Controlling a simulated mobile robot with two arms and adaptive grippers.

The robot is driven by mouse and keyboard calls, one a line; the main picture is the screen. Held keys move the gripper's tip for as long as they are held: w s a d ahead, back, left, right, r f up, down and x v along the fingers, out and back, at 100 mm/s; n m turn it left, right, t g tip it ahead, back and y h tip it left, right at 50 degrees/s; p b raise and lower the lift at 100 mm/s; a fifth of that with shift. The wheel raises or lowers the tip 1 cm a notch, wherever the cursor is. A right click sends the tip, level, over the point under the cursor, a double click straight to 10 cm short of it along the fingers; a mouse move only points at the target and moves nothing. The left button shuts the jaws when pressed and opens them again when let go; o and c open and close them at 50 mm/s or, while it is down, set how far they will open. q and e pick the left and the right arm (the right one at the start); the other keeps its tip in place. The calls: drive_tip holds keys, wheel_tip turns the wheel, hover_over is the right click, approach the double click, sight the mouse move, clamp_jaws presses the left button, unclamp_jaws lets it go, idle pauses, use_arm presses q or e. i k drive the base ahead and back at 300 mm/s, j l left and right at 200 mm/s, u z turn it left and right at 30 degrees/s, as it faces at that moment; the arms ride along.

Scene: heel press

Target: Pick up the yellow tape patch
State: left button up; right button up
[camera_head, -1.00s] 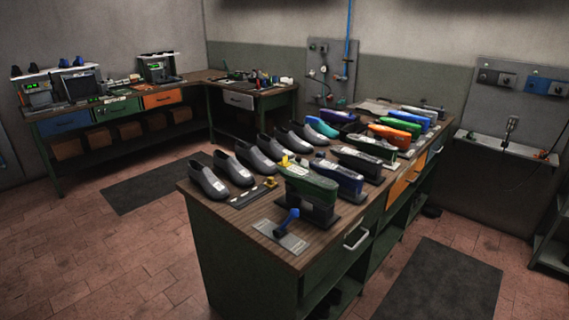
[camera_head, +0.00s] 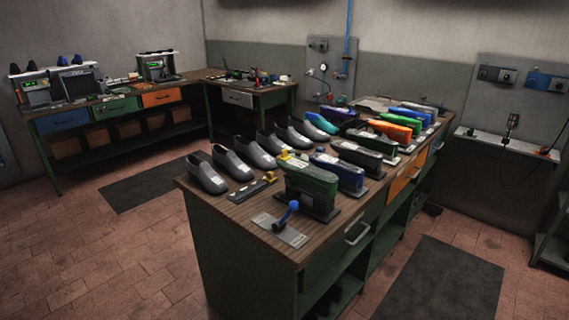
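A small yellow piece (camera_head: 269,176) lies at the end of a dark strip on the near workbench, in front of the grey shoes. Another small yellow piece (camera_head: 284,154) shows just behind the near green shoe form. Both are too small for me to tell which is the tape patch. Neither of my grippers is in view.
The near workbench (camera_head: 232,206) carries a row of grey shoes (camera_head: 207,178), a green shoe form (camera_head: 312,178), several other coloured forms and a blue-handled tool on a plate (camera_head: 281,229). Another bench (camera_head: 100,109) stands at the back left. The tiled floor (camera_head: 110,260) at the left is open.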

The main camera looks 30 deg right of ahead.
sight(283, 156)
drive_tip(key=i+z, duration=0.1)
drive_tip(key=z, duration=0.25)
drive_tip(key=i+j+z, duration=0.1)
drive_tip(key=z, duration=0.25)
